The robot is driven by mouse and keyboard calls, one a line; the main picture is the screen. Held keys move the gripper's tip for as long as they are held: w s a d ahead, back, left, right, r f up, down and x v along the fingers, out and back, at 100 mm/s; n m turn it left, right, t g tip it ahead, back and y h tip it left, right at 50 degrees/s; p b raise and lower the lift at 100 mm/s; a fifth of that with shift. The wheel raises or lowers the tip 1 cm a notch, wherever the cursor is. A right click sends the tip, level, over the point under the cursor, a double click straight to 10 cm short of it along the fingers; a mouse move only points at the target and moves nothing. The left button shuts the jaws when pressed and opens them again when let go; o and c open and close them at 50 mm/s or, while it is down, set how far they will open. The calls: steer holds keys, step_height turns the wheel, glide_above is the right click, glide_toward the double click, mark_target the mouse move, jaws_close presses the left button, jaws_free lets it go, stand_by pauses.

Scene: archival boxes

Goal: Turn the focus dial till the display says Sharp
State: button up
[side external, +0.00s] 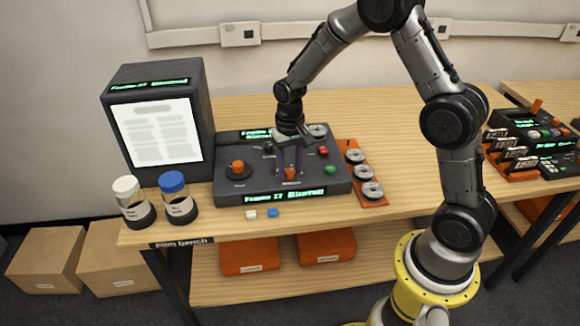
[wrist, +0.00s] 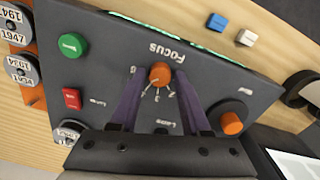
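The focus dial (wrist: 160,73) is a small orange knob on the dark console (side external: 225,190), beside the printed word Focus. In the side view the dial (side external: 291,174) is low between my fingers. My gripper (wrist: 159,72) points down with its purple fingers apart, one on each side of the dial. A thin gap seems to show beside the knob, though contact is hard to judge. The green display (side external: 285,196) on the console's front reads Frame 27 Blurred. The strip above the lit screen (side external: 150,87) seems to read the same.
A second orange knob (wrist: 232,123) is on the console, with a green button (wrist: 72,45) and a red switch (wrist: 72,99). Film reels (side external: 363,172) lie on an orange tray at right. Two capped jars (side external: 178,200) stand at left. Small white and blue blocks (side external: 272,213) lie in front.

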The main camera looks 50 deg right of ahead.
steer(key=shift+o, duration=0.9)
step_height(320, 180, up, 14)
step_height(320, 180, up, 6)
steer(key=t, duration=0.2)
glide_above(290, 171)
steer(key=s+a, duration=0.2)
steer(key=s+a+r+n+t, duration=0.1)
steer(key=s+a+r, duration=0.1)
steer(key=s+r, duration=0.45)
steer(key=s+f+n+t, duration=0.1)
steer(key=s+f+n, duration=0.1)
steer(key=s, duration=0.6)
steer(key=s+a+f+n+t, duration=0.1)
steer(key=s+f+n, duration=0.2)
steer(key=s, duration=0.5)
steer(key=shift+a+f+t, duration=0.25)
steer(key=shift+f+t, duration=0.05)
steer(key=shift+f, duration=0.2)
